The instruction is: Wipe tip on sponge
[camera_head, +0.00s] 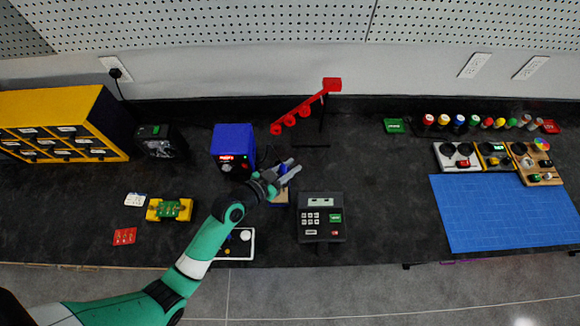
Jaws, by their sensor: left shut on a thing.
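My left gripper (290,168) reaches in over the bench, right of the blue soldering station (234,147). It is shut on a small blue thing (283,169), which looks like the handle of the iron. The tip of the iron is too small or hidden to make out. Just below the gripper is a small tan and blue piece (279,202), perhaps the sponge in its holder. The gripper and wrist partly cover it, and I cannot tell whether anything touches it. My right gripper is not in view.
A dark keypad box (321,217) stands close on the right. A red sloped rack (304,108) stands behind the gripper. A white tray (249,245) lies at the front edge under my arm. A yellow car (169,209) is left. A blue mat (505,212) lies right.

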